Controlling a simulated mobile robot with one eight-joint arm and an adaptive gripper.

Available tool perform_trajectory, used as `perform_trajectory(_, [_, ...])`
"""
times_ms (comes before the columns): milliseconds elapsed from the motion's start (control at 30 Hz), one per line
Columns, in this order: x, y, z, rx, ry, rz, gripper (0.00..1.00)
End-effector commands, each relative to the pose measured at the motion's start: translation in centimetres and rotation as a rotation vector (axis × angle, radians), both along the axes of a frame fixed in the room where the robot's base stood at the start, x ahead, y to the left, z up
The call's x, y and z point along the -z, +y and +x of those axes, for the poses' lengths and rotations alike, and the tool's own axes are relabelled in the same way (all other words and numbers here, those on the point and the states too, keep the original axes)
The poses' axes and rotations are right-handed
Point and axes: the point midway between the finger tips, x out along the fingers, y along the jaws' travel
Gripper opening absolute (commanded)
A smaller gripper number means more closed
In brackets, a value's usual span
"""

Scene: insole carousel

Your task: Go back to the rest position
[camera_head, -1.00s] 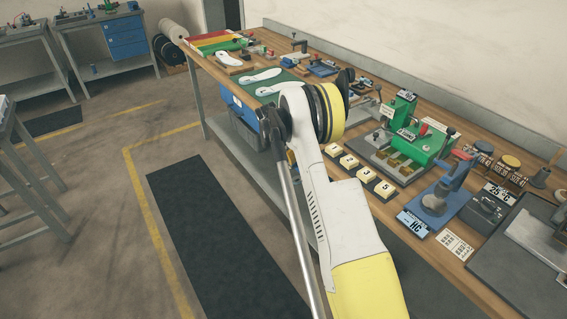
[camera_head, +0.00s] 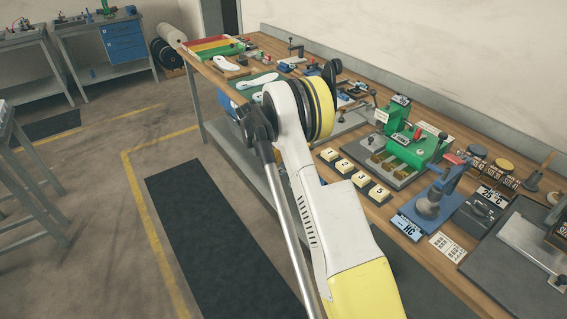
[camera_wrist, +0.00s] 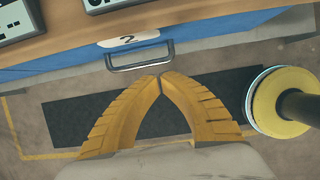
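My gripper (camera_wrist: 160,80) shows in the wrist view with its two yellow ribbed fingers, whose tips meet. Nothing shows between them. It is in front of a blue drawer front (camera_wrist: 215,40) with a metal handle (camera_wrist: 140,57) and a label reading 2; the fingertips appear just below the handle in the picture, and I cannot tell how far apart they are. In the head view my white and yellow arm reaches over the bench edge, and the gripper is hidden behind it.
The wooden workbench (camera_head: 390,212) carries number tiles (camera_head: 344,166), a green machine (camera_head: 422,150), a blue press (camera_head: 436,203) and white insoles (camera_head: 257,79). A dark floor mat (camera_head: 215,240) lies in the open aisle, inside yellow lines. Other benches stand at the left.

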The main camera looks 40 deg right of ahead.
Motion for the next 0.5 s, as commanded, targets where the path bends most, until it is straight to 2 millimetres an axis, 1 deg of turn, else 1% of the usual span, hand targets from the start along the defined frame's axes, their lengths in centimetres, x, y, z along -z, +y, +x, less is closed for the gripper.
perform_trajectory(33, [-1.6,0.5,0.0,-0.001,0.0,0.0,0.0])
perform_trajectory(200, [-4.1,1.5,0.0,-0.001,0.0,0.0,0.0])
perform_trajectory(333, [-4.9,1.9,0.0,-0.001,0.001,0.0,0.0])
perform_trajectory(500, [-5.1,2.0,0.0,0.0,0.001,0.0,0.0])
